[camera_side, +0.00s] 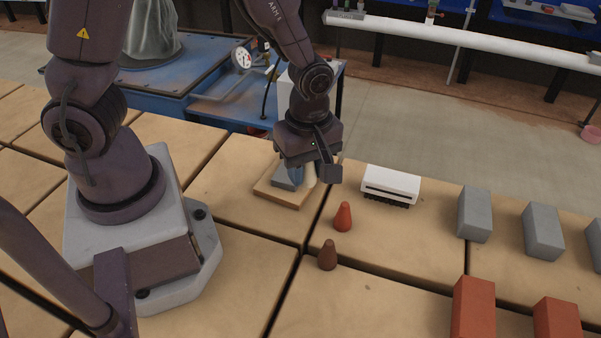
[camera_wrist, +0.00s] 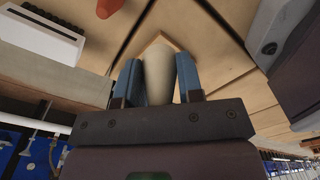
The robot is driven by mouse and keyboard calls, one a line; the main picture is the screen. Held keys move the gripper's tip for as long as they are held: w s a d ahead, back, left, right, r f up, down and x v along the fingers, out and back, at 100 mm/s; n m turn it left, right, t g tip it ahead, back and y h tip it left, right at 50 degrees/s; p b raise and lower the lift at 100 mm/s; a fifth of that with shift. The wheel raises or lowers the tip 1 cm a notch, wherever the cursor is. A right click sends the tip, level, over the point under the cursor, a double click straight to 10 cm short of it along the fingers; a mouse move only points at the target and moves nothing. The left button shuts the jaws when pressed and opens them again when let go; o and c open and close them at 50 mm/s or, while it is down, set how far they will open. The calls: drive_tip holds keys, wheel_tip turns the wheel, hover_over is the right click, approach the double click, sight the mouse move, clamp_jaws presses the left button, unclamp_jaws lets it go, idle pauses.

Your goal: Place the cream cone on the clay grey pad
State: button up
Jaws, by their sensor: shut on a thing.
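My gripper (camera_side: 303,176) is shut on the cream cone (camera_side: 309,177). The cone is roughly upright between the blue fingers, and its upper part is hidden by the gripper in the side view. In the wrist view, my gripper (camera_wrist: 156,82) has a blue finger on each side of the pale cone (camera_wrist: 158,72). The cone is over or beside a flat tan board (camera_side: 275,197); I cannot tell whether it touches it. A blue-grey shape (camera_side: 284,184) shows at the fingers above the board; I cannot tell whether it is a finger or the grey pad.
A red-orange cone (camera_side: 343,217) and a brown cone (camera_side: 327,255) stand to the right. A white slotted block (camera_side: 391,185) lies beyond them. Several grey bricks (camera_side: 475,214) and red bricks (camera_side: 473,308) stand farther right. The tan surface in front of the board is clear.

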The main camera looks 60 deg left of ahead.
drive_tip(key=w+a+n, duration=0.2)
drive_tip(key=a+n, duration=1)
drive_tip(key=shift+w+a+f+n, duration=0.15)
drive_tip(key=shift+w+a+n, duration=0.15)
drive_tip(key=shift+a+n, duration=0.1)
drive_tip(key=shift+d+f, duration=0.1)
drive_tip(key=shift+f, duration=3.9)
drive_tip(key=shift+f, duration=0.1)
drive_tip(key=o, duration=0.9)
